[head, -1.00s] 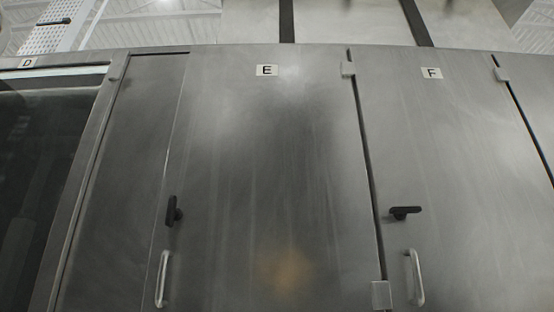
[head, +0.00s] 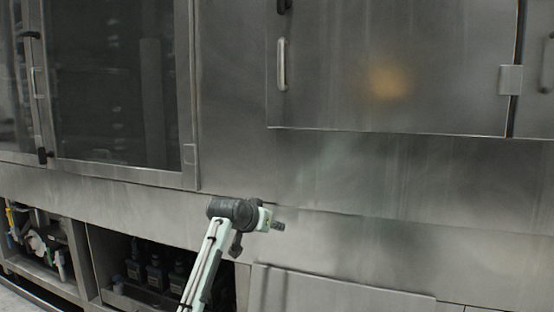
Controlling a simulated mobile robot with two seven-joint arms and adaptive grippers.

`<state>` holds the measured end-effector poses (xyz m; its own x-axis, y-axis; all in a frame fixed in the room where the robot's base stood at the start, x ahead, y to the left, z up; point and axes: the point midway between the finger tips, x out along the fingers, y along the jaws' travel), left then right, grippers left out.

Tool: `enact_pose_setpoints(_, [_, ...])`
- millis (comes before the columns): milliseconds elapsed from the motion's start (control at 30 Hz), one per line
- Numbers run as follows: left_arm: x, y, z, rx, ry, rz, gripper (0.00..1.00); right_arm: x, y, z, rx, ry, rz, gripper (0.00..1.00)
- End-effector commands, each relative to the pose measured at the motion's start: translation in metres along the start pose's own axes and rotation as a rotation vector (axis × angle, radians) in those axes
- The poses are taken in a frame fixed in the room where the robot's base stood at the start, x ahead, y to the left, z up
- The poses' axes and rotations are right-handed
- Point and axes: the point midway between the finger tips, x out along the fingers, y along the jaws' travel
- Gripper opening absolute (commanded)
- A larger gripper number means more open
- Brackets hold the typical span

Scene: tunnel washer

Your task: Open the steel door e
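Steel door E stands at the upper right of the head view, and its lower part (head: 400,105) is visible. It looks closed, flush with the steel front. Its pale upright bar handle (head: 282,65) is near its left edge. The lower end of its black latch (head: 284,5) shows at the top edge; the rest of the latch and the letter plate are out of frame. One pale green arm with a dark joint (head: 232,211) reaches up from the bottom, left of centre, below and apart from the door. Its gripper fingers cannot be made out clearly. No second arm shows.
A dark glass door (head: 115,80) is at the left. Below are open bays with dark containers (head: 155,272) and tools or fittings (head: 45,250). A lower steel panel (head: 340,290) is at the bottom. A door hinge (head: 511,79) is at the right.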

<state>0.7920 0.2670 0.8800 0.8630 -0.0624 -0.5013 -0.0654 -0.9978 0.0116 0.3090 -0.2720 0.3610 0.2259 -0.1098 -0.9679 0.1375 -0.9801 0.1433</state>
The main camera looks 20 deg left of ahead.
Motion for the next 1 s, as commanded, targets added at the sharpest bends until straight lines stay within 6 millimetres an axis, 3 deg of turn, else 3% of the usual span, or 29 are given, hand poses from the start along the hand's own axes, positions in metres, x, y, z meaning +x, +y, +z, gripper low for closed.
enact_pose_setpoints(33, [-0.022, 0.002, -0.053, -0.003, 0.07, 0.016, 0.34, -0.002, 0.0, -0.003, 0.003, 0.004, -0.001, 0.4])
enact_pose_setpoints(167, [-0.084, 0.009, -0.157, 0.001, 0.208, 0.057, 0.34, -0.009, 0.001, -0.009, 0.01, 0.01, -0.002, 0.4])
enact_pose_setpoints(200, [-0.107, 0.012, -0.188, 0.004, 0.254, 0.071, 0.34, -0.011, 0.001, -0.011, 0.012, 0.013, -0.003, 0.4])
enact_pose_setpoints(300, [-0.17, 0.019, -0.255, 0.018, 0.361, 0.106, 0.34, -0.017, 0.001, -0.015, 0.017, 0.019, -0.004, 0.4])
enact_pose_setpoints(400, [-0.22, 0.025, -0.296, 0.032, 0.437, 0.131, 0.34, -0.021, 0.001, -0.018, 0.02, 0.022, -0.005, 0.4])
enact_pose_setpoints(500, [-0.257, 0.028, -0.322, 0.043, 0.49, 0.148, 0.34, -0.024, 0.002, -0.02, 0.022, 0.025, -0.005, 0.4])
enact_pose_setpoints(633, [-0.278, 0.032, -0.337, 0.051, 0.52, 0.159, 0.34, -0.028, 0.002, -0.023, 0.023, 0.031, -0.005, 0.4])
enact_pose_setpoints(767, [-0.27, 0.034, -0.345, 0.051, 0.521, 0.161, 0.34, -0.03, 0.002, -0.025, 0.024, 0.037, -0.007, 0.4])
enact_pose_setpoints(1000, [-0.237, 0.04, -0.364, 0.051, 0.519, 0.16, 0.34, 0.005, -0.001, 0.005, 0.002, -0.008, -0.005, 0.4])
